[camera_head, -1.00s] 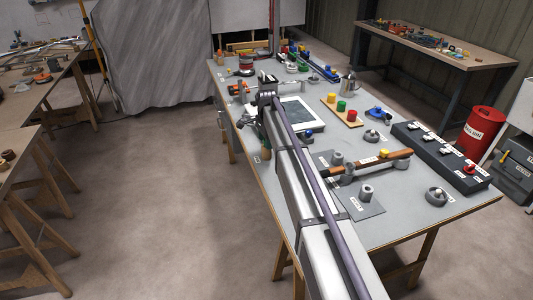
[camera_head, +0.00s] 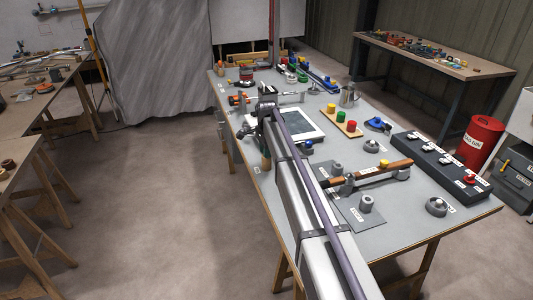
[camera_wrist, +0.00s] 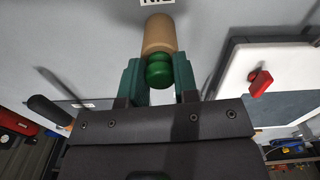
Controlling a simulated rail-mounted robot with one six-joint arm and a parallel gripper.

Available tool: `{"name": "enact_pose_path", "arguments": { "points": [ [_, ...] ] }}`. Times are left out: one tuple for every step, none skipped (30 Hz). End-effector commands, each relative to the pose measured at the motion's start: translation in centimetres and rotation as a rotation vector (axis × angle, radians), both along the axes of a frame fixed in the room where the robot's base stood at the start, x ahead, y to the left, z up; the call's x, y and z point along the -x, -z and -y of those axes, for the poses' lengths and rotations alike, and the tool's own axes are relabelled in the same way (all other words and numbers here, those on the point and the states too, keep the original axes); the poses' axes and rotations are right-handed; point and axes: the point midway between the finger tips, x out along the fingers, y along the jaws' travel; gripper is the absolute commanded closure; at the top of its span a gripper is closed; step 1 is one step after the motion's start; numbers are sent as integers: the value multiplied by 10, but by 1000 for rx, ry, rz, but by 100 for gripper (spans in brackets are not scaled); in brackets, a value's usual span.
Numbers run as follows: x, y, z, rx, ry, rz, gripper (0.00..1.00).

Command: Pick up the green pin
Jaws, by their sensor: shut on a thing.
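The green pin (camera_wrist: 159,72) has a rounded green end, and a tan cylinder (camera_wrist: 158,34) sits directly beyond it in line. I cannot tell whether the tan part belongs to the pin. My gripper (camera_wrist: 158,82) has teal fingers, shut on the green part from both sides, in the wrist view. The grey tabletop lies beyond. In the head view my arm hides most of the gripper at the table's left edge. A separate green peg (camera_head: 341,116) stands between a yellow and a red one on a wooden board (camera_head: 354,132).
A white-framed panel (camera_head: 313,130) lies right of my arm, with a red piece (camera_wrist: 260,82) on it in the wrist view. A wooden-handled tool (camera_head: 380,172), grey cylinders and a black switch box (camera_head: 440,165) crowd the right side. Left of the table is open floor.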

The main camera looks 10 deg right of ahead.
Motion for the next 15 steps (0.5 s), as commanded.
{"name": "enact_pose_path", "arguments": {
  "points": [
    [0, -6, 0, 0, 0, 0, 99],
    [0, -10, 0, 0, 0, 0, 99],
    [0, -17, 0, 0, 0, 0, 99],
    [0, -22, 0, 0, 0, 0, 99],
    [0, -29, 0, 0, 0, 0, 99],
    [0, -39, 0, 0, 0, 0, 99],
    [0, -47, 0, 0, 0, 0, 99],
    [0, -55, 0, 0, 0, 0, 99],
    [0, -65, 0, 0, 0, 0, 99],
    [0, -73, 0, 0, 0, 0, 99],
    [0, -80, 0, 0, 0, 0, 99],
    [0, -89, 0, 0, 0, 0, 99],
    [0, -94, 0, 0, 0, 0, 99],
    [0, -98, 0, 0, 0, 0, 99],
    [0, -101, 0, 0, 0, 0, 99]
  ]
}}
